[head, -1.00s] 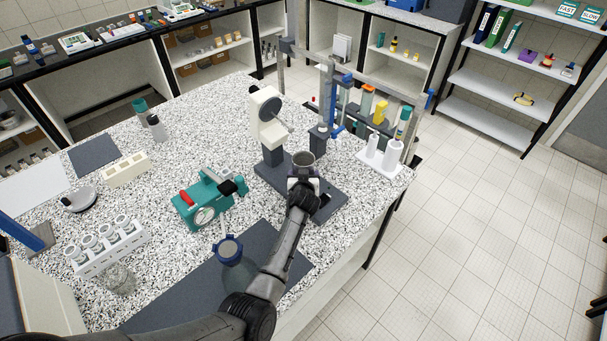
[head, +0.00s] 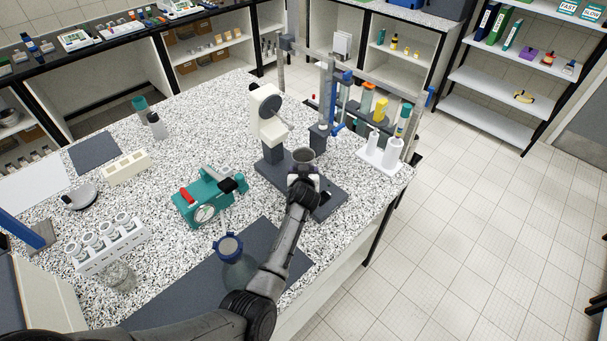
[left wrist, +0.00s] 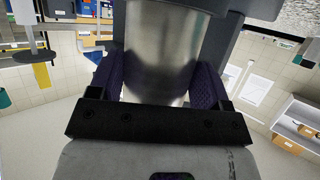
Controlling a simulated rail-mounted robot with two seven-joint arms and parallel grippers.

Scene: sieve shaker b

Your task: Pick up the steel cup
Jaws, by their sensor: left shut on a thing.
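The steel cup (left wrist: 165,50) fills the top middle of the left wrist view, between the two purple-padded fingers of my left gripper (left wrist: 160,85). The fingers touch it on both sides. In the head view the cup's open rim (head: 304,155) shows just beyond my left gripper (head: 303,172), over the dark base (head: 328,201) of the grey stand. The gripper hides the lower part of the cup, so I cannot tell whether the cup touches the base. My right gripper is in neither view.
A white machine head on a column (head: 266,115) stands left of the cup. A teal device (head: 207,197) and a blue-capped bottle (head: 233,262) stand to the left and nearer. A rack with white cylinders (head: 380,150) is at the right.

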